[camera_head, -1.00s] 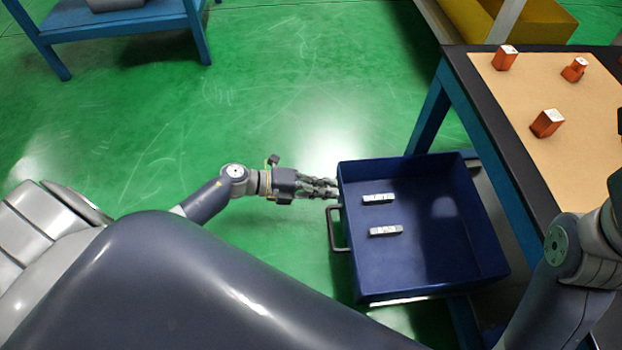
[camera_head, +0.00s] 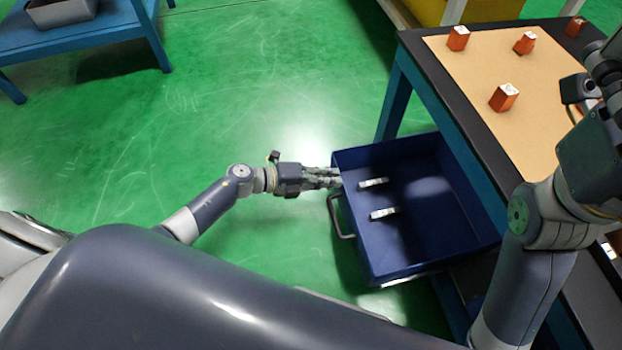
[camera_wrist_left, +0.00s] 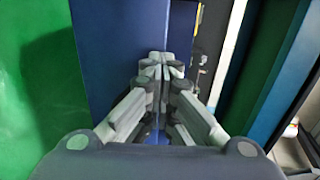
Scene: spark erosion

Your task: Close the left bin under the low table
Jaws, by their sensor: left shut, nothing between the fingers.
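The blue bin (camera_head: 430,215) is pulled out from under the low table (camera_head: 455,120). It holds two small pale metal pieces (camera_head: 373,183). Its handle (camera_head: 338,217) is on the left-hand front wall. My left gripper (camera_head: 338,177) is shut and empty, its fingertips at the bin's front wall near the far corner, beyond the handle. In the left wrist view, the closed fingertips (camera_wrist_left: 165,65) point at the blue wall (camera_wrist_left: 110,45); whether they touch cannot be told. My right gripper (camera_head: 583,92) is at the right edge over the table; its fingers are not clear.
Several orange blocks (camera_head: 504,98) stand on the table's tan top. A blue table leg (camera_head: 394,100) stands close behind the bin. Another blue table (camera_head: 85,45) with a grey tray is at the upper left. The green floor between is clear.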

